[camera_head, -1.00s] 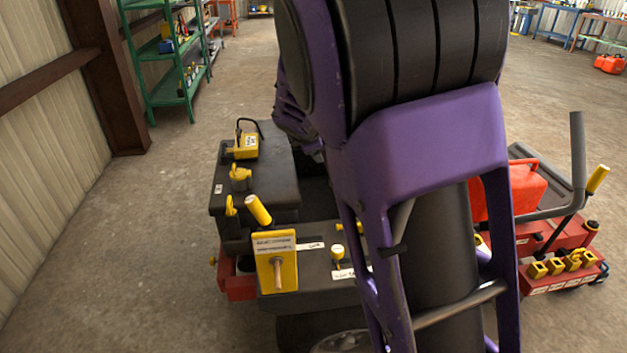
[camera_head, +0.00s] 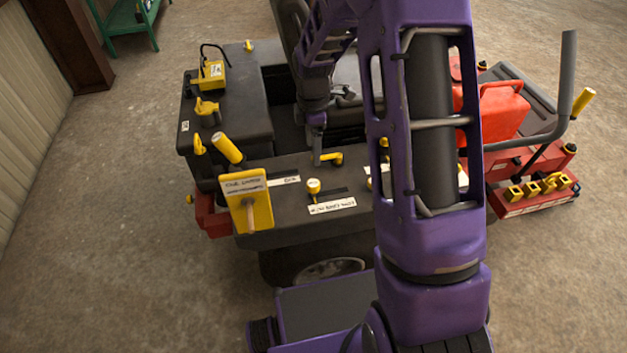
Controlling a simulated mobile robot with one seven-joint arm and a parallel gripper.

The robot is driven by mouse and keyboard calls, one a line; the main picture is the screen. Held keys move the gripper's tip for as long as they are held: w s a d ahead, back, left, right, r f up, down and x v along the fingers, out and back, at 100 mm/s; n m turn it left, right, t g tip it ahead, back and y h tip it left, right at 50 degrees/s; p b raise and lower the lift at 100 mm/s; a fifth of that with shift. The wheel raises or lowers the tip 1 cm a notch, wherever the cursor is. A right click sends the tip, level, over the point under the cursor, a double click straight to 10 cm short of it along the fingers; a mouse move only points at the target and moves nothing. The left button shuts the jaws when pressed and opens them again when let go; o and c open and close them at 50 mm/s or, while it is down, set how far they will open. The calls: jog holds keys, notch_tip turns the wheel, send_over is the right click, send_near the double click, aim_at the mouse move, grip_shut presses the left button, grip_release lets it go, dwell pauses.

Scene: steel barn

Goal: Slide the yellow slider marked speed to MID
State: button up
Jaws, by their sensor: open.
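Several yellow controls stand on the dark console panel (camera_head: 264,238); the label lettering is too small to read surely, so I cannot tell which is marked speed. A yellow round knob (camera_head: 314,186) stands in a dark slot, with a white label (camera_head: 332,206) below it. A yellow handle (camera_head: 331,158) lies farther back, beside another slot. My gripper (camera_head: 317,155) points down close to this handle's left end; whether they touch is unclear. Its jaws look small and narrow from here, open, with nothing seen between them. My purple arm hides the panel's right part.
A yellow plate with a lever (camera_head: 248,200) and a yellow grip (camera_head: 228,148) rise at the panel's left. A yellow box (camera_head: 211,75) sits on the dark cabinet. Red cans (camera_head: 502,110) and a grey bent bar (camera_head: 566,75) stand right. Concrete floor is clear at left.

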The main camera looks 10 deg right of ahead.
aim_at(313, 183)
notch_tip(313, 183, down, 14)
jog(key=shift+r+b, duration=0.25)
jog(key=shift+b, duration=0.55)
jog(key=shift+c, duration=0.3)
grip_shut()
dwell(0.6)
